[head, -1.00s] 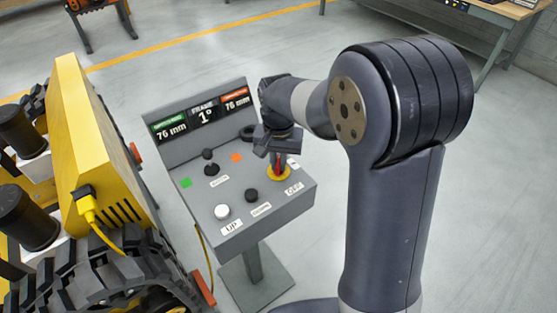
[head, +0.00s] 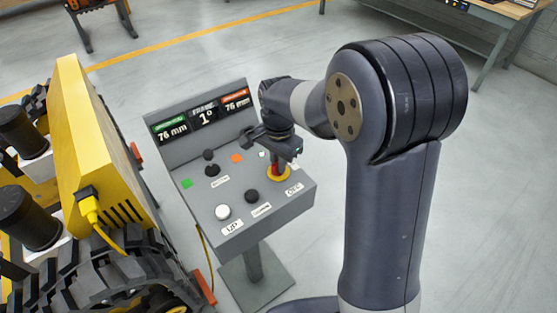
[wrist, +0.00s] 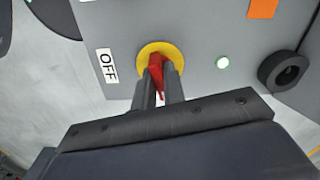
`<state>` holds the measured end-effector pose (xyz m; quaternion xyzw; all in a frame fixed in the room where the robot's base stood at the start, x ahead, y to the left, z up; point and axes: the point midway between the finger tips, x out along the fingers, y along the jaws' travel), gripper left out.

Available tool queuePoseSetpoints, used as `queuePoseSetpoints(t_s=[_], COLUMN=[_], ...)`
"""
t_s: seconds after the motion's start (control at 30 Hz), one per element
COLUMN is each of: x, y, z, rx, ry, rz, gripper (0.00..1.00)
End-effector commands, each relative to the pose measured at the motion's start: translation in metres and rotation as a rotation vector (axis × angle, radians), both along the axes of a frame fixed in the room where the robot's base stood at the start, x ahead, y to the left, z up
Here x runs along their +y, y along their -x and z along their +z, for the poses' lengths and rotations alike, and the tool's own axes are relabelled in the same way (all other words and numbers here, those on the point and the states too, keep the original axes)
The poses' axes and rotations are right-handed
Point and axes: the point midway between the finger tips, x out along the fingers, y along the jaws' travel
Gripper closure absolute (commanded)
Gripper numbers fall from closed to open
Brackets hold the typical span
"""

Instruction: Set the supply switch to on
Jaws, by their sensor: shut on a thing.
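The supply switch is a red handle (head: 276,171) on a yellow disc (head: 285,178) at the right side of the grey sloped console (head: 215,190). In the wrist view the red handle (wrist: 156,70) stands between my gripper's fingers (wrist: 159,88), over the yellow disc (wrist: 146,50). My gripper (head: 276,157) is shut on the handle from above. The OFF label (wrist: 107,66) is beside the disc, and it also shows in the head view (head: 294,190). My gripper hides part of the panel behind the handle.
The console also has a white button (head: 222,211), a black button (head: 251,196), a black lever (head: 212,169) and a display (head: 204,114). A yellow tracked machine (head: 95,150) stands close on the left. The floor right of the console is open.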

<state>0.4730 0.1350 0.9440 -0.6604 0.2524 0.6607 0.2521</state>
Motion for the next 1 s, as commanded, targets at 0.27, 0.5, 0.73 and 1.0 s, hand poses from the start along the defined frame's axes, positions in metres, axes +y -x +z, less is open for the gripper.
queuePoseSetpoints(t_s=[0.27,0.5,0.73,1.0], x=[0.0001,0.0000,0.0001,0.0000], y=[-0.0003,-0.0004,-0.0005,-0.0006], z=[0.0007,0.0005,0.0004,0.0005], rx=[-0.001,-0.001,-0.001,-0.002], ry=[-0.001,0.000,0.000,-0.001], rz=[-0.165,-0.233,-0.249,-0.248], gripper=[1.00,1.00,1.00,0.88])
